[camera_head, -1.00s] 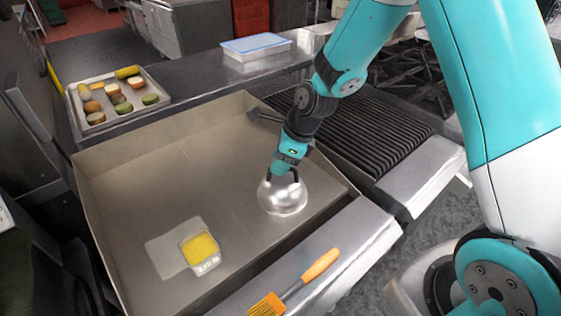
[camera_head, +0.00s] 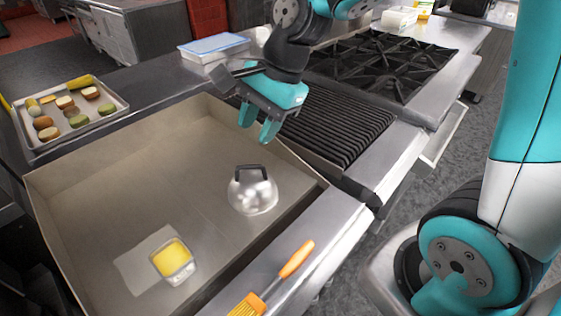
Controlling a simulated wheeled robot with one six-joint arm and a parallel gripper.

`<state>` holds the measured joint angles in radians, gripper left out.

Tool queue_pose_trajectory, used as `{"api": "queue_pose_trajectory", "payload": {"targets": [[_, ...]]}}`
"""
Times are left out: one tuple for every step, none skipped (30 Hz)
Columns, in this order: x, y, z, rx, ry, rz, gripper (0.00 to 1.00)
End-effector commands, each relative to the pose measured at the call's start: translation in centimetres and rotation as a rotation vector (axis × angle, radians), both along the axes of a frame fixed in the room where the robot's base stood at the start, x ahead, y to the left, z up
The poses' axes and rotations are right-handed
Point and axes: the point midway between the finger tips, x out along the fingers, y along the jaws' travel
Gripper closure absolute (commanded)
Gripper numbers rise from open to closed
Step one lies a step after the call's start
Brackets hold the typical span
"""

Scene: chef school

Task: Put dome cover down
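The dome's handle is fully in view.
A clear container with yellow contents (camera_head: 172,261) sits on the griddle. An orange-handled brush (camera_head: 280,278) lies on the front ledge. A food tray (camera_head: 75,118) is at left, a blue-lidded box (camera_head: 213,48) behind. The ribbed grill (camera_head: 335,125) and stove burners (camera_head: 385,65) are at right.

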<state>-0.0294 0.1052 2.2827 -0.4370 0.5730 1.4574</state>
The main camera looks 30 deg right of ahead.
Motion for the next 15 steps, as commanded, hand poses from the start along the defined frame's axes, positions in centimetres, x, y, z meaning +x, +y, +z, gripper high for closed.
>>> {"api": "queue_pose_trajectory", "payload": {"targets": [[-2.0, 1.0, 0.9, -0.020, -0.065, 0.196, 0.62], [-3.2, 1.5, 1.3, -0.032, -0.103, 0.318, 0.62], [-4.7, 2.0, 1.8, -0.046, -0.154, 0.480, 0.62], [-5.8, 2.4, 2.1, -0.056, -0.193, 0.602, 0.62], [-7.0, 2.7, 2.3, -0.065, -0.231, 0.719, 0.62], [-8.4, 3.1, 2.6, -0.075, -0.280, 0.870, 0.62], [-9.4, 3.3, 2.8, -0.081, -0.315, 0.978, 0.62], [-10.4, 3.5, 3.0, -0.086, -0.349, 1.080, 0.62], [-11.6, 3.7, 3.1, -0.092, -0.391, 1.203, 0.62], [-12.3, 3.8, 3.2, -0.095, -0.419, 1.286, 0.62], [-13.1, 3.9, 3.2, -0.097, -0.443, 1.362, 0.62], [-13.8, 4.0, 3.3, -0.100, -0.473, 1.447, 0.62], [-14.3, 4.0, 3.3, -0.102, -0.493, 1.502, 0.62], [-14.7, 4.0, 3.3, -0.103, -0.508, 1.547, 0.62], [-15.1, 4.0, 3.4, -0.104, -0.525, 1.595, 0.62]]}}
